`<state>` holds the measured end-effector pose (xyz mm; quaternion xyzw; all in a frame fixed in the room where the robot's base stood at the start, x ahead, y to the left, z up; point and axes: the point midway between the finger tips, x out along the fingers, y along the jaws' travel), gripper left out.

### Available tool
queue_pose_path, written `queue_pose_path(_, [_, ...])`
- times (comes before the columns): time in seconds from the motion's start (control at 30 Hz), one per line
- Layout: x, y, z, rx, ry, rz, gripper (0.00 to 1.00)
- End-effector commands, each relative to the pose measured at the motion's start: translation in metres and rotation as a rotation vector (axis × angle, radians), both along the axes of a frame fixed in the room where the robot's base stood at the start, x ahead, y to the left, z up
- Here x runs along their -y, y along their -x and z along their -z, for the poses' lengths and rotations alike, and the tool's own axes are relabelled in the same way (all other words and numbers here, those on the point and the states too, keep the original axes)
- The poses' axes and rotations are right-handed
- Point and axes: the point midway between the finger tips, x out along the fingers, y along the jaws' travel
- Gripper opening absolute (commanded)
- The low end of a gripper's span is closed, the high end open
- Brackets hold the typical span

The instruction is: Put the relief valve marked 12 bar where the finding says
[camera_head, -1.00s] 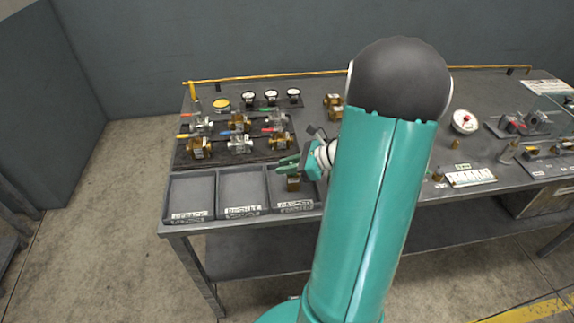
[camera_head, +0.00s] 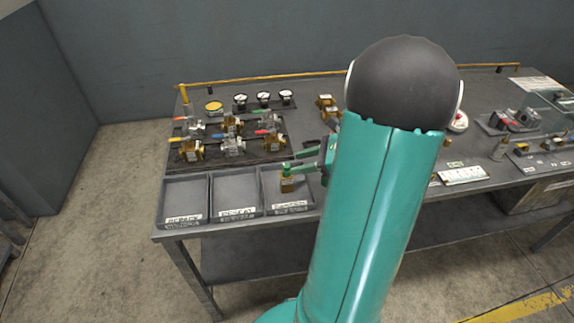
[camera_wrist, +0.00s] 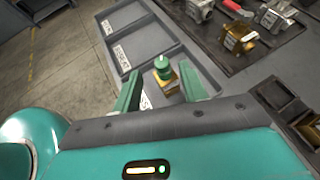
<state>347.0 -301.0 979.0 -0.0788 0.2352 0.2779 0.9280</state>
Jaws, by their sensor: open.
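A small brass valve with a green cap (camera_wrist: 163,72) stands in the right-hand tray (camera_head: 268,206), near its far part. In the head view the same valve (camera_head: 287,185) is partly covered by a finger. Its marking cannot be read. My gripper (camera_head: 298,162) is open over the right tray. In the wrist view my gripper (camera_wrist: 158,92) has its two green fingers on either side of the valve, slightly nearer the camera; contact cannot be told. The middle tray (camera_head: 237,204) and left tray (camera_head: 186,206) are empty. Each tray has a front label, too blurred to read surely.
Behind the trays, a dark board (camera_head: 225,152) carries several valves with coloured handles. Several gauges (camera_head: 264,98) and a yellow disc (camera_head: 214,106) stand behind it. Brass fittings (camera_head: 327,106) sit near my arm. A white label strip (camera_head: 463,175) lies right. A brass rail runs along the back.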

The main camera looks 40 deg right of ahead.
Motion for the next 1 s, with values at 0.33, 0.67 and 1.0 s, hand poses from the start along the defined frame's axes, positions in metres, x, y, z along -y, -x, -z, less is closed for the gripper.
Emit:
queue_pose_path(0.33, [0.022, 0.034, -0.022, 0.0, 0.001, 0.0, 0.43])
queue_pose_path(0.67, [-0.013, 0.02, -0.035, -0.007, 0.108, -0.144, 0.43])
queue_pose_path(1.0, [-0.174, 0.009, -0.075, 0.063, 0.741, -0.905, 0.43])
